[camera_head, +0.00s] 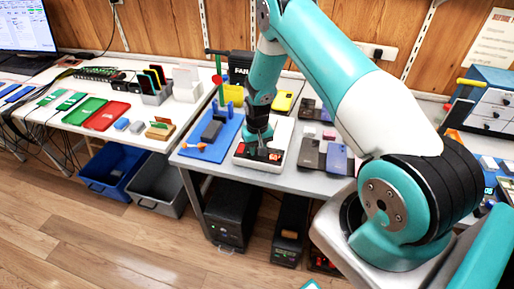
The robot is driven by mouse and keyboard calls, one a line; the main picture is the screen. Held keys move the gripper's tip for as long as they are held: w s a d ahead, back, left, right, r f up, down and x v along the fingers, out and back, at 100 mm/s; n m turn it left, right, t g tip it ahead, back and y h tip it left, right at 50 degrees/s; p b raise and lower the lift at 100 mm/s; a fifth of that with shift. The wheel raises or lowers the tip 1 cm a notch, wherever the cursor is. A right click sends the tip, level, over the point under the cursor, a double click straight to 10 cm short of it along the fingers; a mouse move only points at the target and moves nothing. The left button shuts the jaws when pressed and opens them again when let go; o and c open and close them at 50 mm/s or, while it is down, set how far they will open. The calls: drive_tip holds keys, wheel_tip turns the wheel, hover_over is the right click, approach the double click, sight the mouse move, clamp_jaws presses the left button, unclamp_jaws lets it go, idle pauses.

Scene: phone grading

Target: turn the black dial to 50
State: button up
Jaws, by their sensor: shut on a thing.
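A white device (282,134) with a dark front panel (245,160) sits near the front edge of the grey workbench. My gripper (260,152) reaches down onto this panel. Its jaws are shut on the black dial there. The dial is hidden by the fingers, and its pointer and scale are too small to read. Small red-orange marks show on the panel beside the fingers.
A blue mat (205,150) with a dark block lies just left of the device. Several phones (337,158) lie close on its right. A yellow box (283,101) and a black FAIL bin (240,66) stand behind.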

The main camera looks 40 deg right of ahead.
sight(257, 149)
drive_tip(key=shift+n, duration=0.3)
drive_tip(key=n+b, duration=0.2)
drive_tip(key=n, duration=0.2)
drive_tip(key=shift+f+b, duration=0.1)
drive_tip(key=shift+b, duration=0.25)
drive_tip(key=n+b, duration=0.2)
drive_tip(key=n, duration=0.3)
drive_tip(key=shift+n, duration=0.4)
drive_tip(key=n+b, duration=0.1)
drive_tip(key=n, duration=0.3)
drive_tip(key=shift+n, duration=0.3)
drive_tip(key=shift+n+b, duration=0.55)
drive_tip(key=shift+n, duration=1.95)
drive_tip(key=o, duration=0.9)
wheel_tip(257, 149, up, 18)
drive_tip(key=shift+f+b, duration=0.15)
drive_tip(key=shift+b, duration=0.65)
